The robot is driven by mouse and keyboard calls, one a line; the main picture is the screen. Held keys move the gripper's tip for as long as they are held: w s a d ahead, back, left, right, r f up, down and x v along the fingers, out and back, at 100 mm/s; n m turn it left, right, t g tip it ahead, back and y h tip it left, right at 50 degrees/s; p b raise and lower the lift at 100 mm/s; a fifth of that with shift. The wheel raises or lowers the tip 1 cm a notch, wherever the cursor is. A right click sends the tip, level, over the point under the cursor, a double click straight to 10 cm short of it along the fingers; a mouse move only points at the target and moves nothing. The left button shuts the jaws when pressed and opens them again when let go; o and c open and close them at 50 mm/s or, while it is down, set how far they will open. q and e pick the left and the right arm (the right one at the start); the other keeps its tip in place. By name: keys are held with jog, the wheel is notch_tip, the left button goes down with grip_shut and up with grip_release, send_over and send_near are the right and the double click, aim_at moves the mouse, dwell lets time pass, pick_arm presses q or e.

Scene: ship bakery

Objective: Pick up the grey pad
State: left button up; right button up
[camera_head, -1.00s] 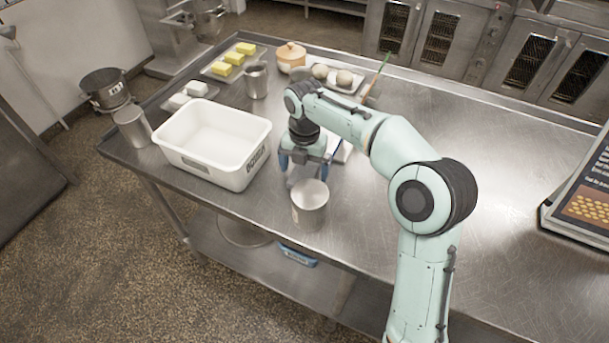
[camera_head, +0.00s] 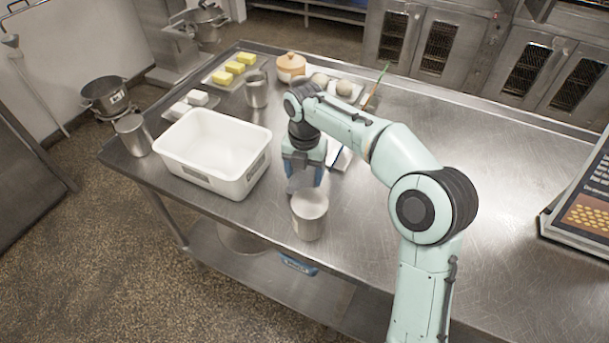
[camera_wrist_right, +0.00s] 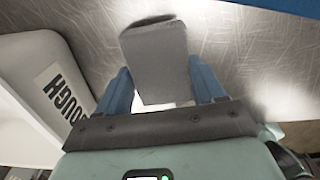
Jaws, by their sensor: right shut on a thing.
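The grey pad (camera_wrist_right: 157,62) is a flat grey block between the two blue fingers of my right gripper (camera_wrist_right: 159,76) in the wrist view. The gripper is shut on it, and the pad sticks out past the fingertips. In the head view, my right gripper (camera_head: 306,175) points down above the steel table, with the grey pad (camera_head: 298,184) partly showing between its fingers. They are just behind a metal cup. My left gripper is not in view.
A white tub (camera_head: 203,178) stands left of the gripper, and the metal cup (camera_head: 309,222) stands in front. A white-and-blue item (camera_head: 339,157) lies behind. The table's right middle is clear.

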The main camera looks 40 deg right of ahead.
aim_at(305, 175)
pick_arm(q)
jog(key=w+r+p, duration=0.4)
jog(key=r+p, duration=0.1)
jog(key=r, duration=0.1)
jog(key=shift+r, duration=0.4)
pick_arm(e)
notch_tip(305, 175, up, 18)
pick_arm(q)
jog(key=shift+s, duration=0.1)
pick_arm(e)
jog(key=shift+o, duration=0.4)
